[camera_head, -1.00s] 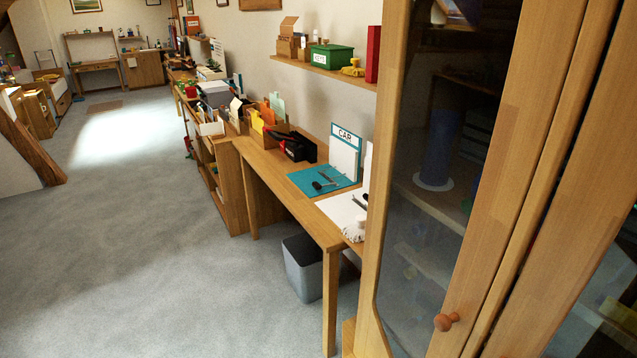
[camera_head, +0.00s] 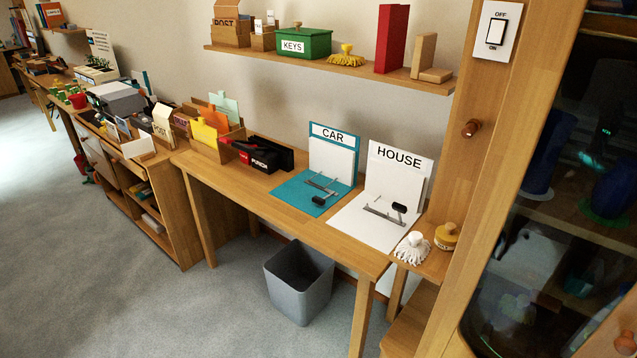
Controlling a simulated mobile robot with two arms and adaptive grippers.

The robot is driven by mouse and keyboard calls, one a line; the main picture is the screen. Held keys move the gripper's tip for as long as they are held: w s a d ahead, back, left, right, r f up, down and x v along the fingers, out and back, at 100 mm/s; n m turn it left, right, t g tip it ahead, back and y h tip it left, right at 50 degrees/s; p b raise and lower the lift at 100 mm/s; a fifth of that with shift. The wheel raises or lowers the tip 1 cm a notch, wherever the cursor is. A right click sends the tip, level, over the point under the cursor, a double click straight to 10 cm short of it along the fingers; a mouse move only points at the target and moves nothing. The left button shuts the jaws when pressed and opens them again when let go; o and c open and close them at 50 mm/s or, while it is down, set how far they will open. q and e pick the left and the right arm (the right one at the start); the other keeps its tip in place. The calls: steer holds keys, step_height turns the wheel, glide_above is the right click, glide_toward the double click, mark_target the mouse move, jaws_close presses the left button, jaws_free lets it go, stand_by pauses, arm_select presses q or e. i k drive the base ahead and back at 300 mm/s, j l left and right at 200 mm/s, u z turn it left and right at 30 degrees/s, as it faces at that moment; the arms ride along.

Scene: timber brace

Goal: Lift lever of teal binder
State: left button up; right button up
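The teal binder (camera_head: 287,192), labelled CAR, lies open on the wooden desk, its back cover upright with white paper against it. Its metal lever (camera_head: 324,189) with a black tip (camera_head: 318,200) lies low over the teal cover; I cannot tell its exact position. A white binder (camera_head: 352,219), labelled HOUSE, lies open to its right, with a similar lever mechanism (camera_head: 385,214) and black tip. Neither of my grippers is in view.
A black and red punch (camera_head: 262,154) stands left of the teal binder. A grey bin (camera_head: 300,283) stands below. A shelf (camera_head: 330,68) hangs above. Floor at left is clear.

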mark_target(317, 200)
steer(key=i+j+z, duration=0.5)
steer(key=i+j, duration=0.3)
steer(key=i, duration=0.05)
